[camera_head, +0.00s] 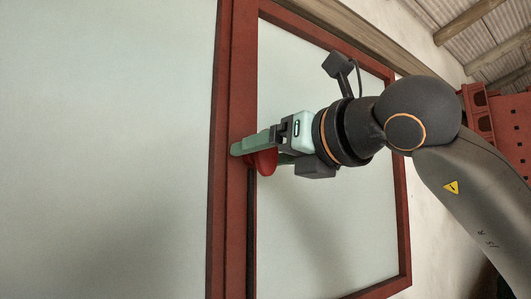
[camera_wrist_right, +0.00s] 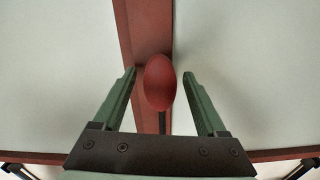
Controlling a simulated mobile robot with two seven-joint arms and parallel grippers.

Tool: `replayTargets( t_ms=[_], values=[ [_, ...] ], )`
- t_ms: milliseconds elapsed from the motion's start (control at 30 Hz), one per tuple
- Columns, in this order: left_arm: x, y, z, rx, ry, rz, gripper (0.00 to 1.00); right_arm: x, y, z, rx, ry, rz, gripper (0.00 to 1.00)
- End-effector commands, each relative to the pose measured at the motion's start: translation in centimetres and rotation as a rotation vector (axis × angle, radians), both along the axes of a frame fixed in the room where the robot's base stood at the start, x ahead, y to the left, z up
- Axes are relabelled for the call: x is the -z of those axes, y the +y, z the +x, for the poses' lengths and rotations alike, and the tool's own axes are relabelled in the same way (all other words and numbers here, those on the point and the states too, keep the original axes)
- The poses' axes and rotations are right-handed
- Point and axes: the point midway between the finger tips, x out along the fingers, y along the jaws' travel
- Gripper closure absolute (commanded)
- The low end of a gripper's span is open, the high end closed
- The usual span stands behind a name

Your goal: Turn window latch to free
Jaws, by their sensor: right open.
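The window latch is a red rounded handle (camera_head: 264,162) on the red frame bar between two pale panes in the head view. In the right wrist view the red handle (camera_wrist_right: 160,82) sits between the two green fingers, with a gap on each side. My right gripper (camera_head: 244,146) is open, with its fingers at the frame bar around the handle. It also shows in the right wrist view (camera_wrist_right: 160,80). A dark strip (camera_wrist_right: 162,123) shows below the handle. The fingers hide part of the handle in the head view. My left gripper is in neither view.
The window frame (camera_head: 222,90) is dark red, with a pale left pane (camera_head: 110,150) and a pale right pane (camera_head: 330,215). A red perforated crate (camera_head: 505,125) is at the right edge, behind my right arm. A beamed roof shows at top right.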

Motion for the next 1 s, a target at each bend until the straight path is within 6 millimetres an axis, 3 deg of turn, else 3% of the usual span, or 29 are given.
replayTargets(
  t_ms=[267, 500, 700, 1000],
  values=[
    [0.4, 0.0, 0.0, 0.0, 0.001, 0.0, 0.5, 0.0, -0.6, -0.7, 0.001, -0.002, 0.002, 0.26],
    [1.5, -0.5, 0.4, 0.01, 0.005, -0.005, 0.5, 0.2, -3.4, -4.6, 0.002, -0.005, 0.003, 0.26],
    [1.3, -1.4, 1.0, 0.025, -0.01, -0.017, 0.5, 0.1, -5.8, -7.9, 0.002, -0.004, 0.001, 0.26],
    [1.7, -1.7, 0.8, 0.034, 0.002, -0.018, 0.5, 0.0, -7.4, -10.1, 0.001, 0.001, 0.001, 0.26]
  ],
)
